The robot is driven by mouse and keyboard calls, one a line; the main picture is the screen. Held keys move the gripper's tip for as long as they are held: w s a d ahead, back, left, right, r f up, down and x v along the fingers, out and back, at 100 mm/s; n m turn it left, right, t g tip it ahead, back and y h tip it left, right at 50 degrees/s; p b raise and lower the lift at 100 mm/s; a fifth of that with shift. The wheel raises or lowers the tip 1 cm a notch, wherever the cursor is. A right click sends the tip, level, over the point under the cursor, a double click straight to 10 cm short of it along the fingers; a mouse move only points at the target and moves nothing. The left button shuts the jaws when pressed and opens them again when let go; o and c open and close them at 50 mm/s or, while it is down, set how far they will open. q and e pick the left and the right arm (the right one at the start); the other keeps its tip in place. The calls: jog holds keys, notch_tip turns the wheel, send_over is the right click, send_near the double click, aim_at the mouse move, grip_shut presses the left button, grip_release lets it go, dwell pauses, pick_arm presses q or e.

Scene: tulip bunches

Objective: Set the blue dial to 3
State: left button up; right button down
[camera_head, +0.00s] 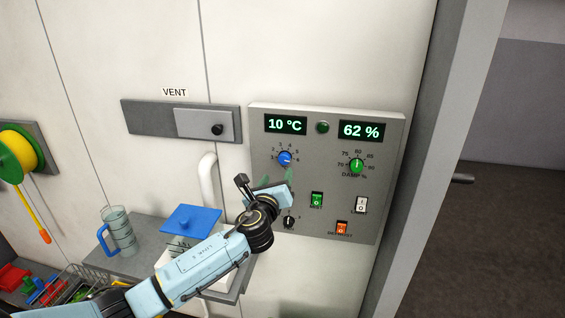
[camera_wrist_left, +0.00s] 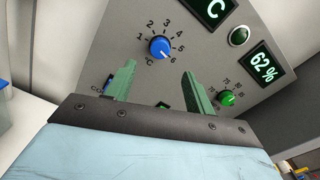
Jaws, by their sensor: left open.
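The blue dial (camera_head: 285,158) sits on the grey control panel (camera_head: 392,140), below the display reading 10 °C. In the left wrist view the blue dial (camera_wrist_left: 159,47) has a scale from 1 to 6 around it, and its white mark points lower right, toward the 6. My left gripper (camera_head: 287,178) is in front of the panel, just below the dial. In the left wrist view its two green fingers (camera_wrist_left: 160,82) are apart with nothing between them, and the dial shows beyond their tips. My right gripper is not in view.
A green dial (camera_head: 357,166) is to the right, under the 62 % display. A small black knob (camera_head: 289,222), a green switch (camera_head: 317,200), a white switch (camera_head: 361,205) and an orange switch (camera_head: 342,229) are lower on the panel. A shelf (camera_head: 150,232) holds a glass jug (camera_head: 120,232).

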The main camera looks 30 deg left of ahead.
aim_at(284, 160)
pick_arm(q)
jog(key=x, duration=0.8)
jog(key=shift+w+b, duration=0.25)
jog(key=shift+b, duration=0.05)
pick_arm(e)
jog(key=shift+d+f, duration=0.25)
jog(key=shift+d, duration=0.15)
pick_arm(q)
jog(key=c, duration=1)
